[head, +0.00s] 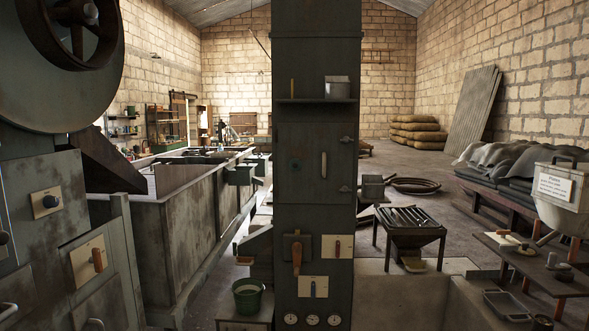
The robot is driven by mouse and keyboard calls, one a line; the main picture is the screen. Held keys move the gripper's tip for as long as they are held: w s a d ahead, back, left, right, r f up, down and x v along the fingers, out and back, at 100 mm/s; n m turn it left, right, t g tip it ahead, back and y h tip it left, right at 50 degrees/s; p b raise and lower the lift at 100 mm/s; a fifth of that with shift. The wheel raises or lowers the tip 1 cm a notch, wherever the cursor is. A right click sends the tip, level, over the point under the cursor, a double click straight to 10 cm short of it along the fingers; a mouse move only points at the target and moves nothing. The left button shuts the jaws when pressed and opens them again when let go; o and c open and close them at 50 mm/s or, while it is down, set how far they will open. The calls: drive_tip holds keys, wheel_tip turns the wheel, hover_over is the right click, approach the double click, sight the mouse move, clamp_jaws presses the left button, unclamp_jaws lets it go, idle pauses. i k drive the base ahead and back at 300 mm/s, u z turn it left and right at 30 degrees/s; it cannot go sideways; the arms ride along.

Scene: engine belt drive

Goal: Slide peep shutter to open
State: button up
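A tall dark grey metal cabinet (314,222) stands in the middle of the head view. Its front has a closed door (309,145) with a pale upright handle (324,165) and latch-like fittings at the right edge. A small dark round fitting (296,164) sits left of the handle; I cannot tell whether it is the peep shutter or how it is set. Below, a dark plate carries a wooden handle (297,258). My gripper is not in view.
Large grey machinery with a wheel (75,30) fills the left. A long metal trough (185,245) runs back beside it. A green bucket (249,297) stands left of the cabinet. A slatted stand (409,233) and a low bench (540,268) are at right, with some open floor behind.

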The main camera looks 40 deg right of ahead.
sight(296, 164)
drive_tip(key=z, duration=0.05)
drive_tip(key=i, duration=1)
drive_tip(key=u, duration=0.05)
